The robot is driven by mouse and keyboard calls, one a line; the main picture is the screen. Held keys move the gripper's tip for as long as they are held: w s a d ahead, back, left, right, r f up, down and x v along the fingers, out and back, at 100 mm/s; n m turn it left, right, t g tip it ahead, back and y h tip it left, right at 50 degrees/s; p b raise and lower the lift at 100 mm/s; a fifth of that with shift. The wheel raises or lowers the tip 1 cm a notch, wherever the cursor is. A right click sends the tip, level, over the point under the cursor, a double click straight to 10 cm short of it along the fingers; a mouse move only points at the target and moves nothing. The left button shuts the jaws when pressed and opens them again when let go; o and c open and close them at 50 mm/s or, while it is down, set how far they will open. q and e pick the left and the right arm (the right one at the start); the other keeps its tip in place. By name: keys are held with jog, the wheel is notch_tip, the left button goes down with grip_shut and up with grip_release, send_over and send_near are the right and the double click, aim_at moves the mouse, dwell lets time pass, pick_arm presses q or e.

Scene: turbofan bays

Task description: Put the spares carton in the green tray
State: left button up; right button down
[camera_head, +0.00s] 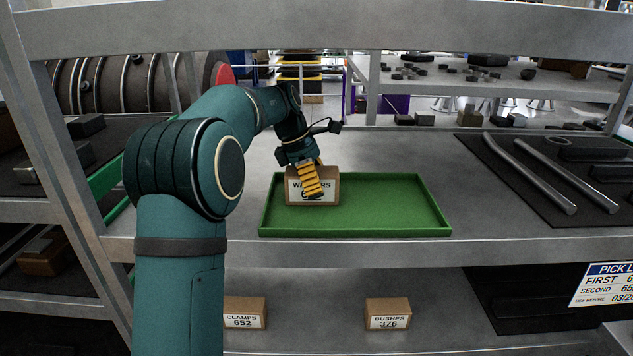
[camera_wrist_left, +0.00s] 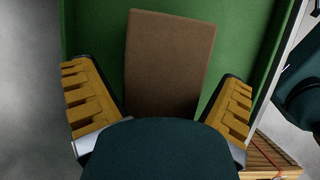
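A brown carton (camera_head: 326,193) with a white label, partly readable as WASHERS, stands in the left part of the green tray (camera_head: 400,224) on the shelf. The finger of my left gripper (camera_head: 312,182) covers part of the label. In the left wrist view the carton (camera_wrist_left: 168,60) lies between the two yellow fingers of my left gripper (camera_wrist_left: 157,85). Green tray floor shows between the carton and each finger, so the gripper is open and apart from it. My right gripper is in neither view.
On the lower shelf stand a CLAMPS 652 carton (camera_head: 244,313) and a BUSHES 376 carton (camera_head: 387,314). Metal bars (camera_head: 530,175) lie on a dark mat at right. A pick list sign (camera_head: 605,284) is partly cut off. The tray's right side is empty.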

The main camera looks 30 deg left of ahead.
pick_arm(q)
jog(key=a+r, duration=0.1)
jog(key=s+a+r+p, duration=0.1)
jog(key=r, duration=0.1)
jog(key=shift+s+a, duration=0.1)
jog(key=shift+s, duration=0.05)
jog(key=s+a, duration=0.1)
jog(key=a, duration=0.2)
jog(key=s+a+p, duration=0.1)
jog(key=s+a, duration=0.1)
jog(key=a, duration=0.1)
jog(key=s+a, duration=0.2)
jog(key=a, duration=0.1)
jog(key=shift+s+f+p, duration=0.1)
jog(key=shift+s+p, duration=0.15)
jog(key=shift+p, duration=0.15)
